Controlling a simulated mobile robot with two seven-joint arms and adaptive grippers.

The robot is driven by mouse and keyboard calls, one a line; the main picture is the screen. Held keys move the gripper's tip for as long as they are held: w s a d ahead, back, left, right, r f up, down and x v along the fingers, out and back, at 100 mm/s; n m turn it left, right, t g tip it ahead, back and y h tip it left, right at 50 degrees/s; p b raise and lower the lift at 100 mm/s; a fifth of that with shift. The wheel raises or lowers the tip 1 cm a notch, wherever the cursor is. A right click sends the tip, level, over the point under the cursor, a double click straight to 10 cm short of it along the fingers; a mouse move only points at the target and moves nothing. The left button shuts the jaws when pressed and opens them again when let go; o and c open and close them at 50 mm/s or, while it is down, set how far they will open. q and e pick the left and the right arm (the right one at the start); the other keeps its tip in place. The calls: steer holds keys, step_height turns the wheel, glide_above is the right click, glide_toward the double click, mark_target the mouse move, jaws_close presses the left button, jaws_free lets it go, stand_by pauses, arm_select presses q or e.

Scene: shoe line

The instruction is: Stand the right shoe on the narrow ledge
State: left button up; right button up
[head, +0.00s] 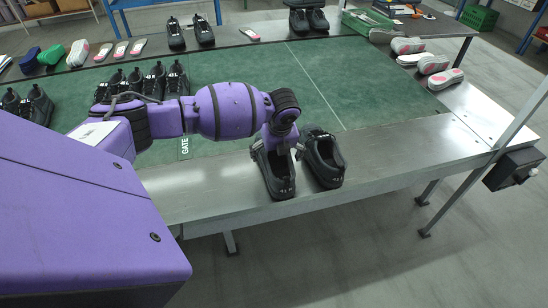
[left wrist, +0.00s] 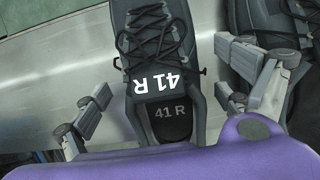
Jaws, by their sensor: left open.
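The right shoe (head: 281,185), black with laces, stands upright on the narrow metal ledge (head: 400,143), its heel close to the front edge. In the left wrist view the same shoe (left wrist: 152,85) shows "41 R" at the heel. My left gripper (head: 278,148) is over this shoe, its open fingers to either side of it, with gaps visible in the wrist view. A second black shoe (head: 325,162) stands just right of it on the ledge, and its edge shows in the wrist view (left wrist: 262,22). My right gripper is out of view.
Behind the ledge lies a green mat (head: 370,85). Several black shoes (head: 157,80) stand at its left, and pale soles (head: 446,79) lie at the right. A dark box (head: 512,168) hangs at the right. The ledge right of the shoes is clear.

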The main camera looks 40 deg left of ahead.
arm_select(q)
steer(key=v, duration=0.8)
steer(key=shift+r+p, duration=0.25)
steer(key=shift+p, duration=0.1)
steer(key=shift+s+f, duration=0.1)
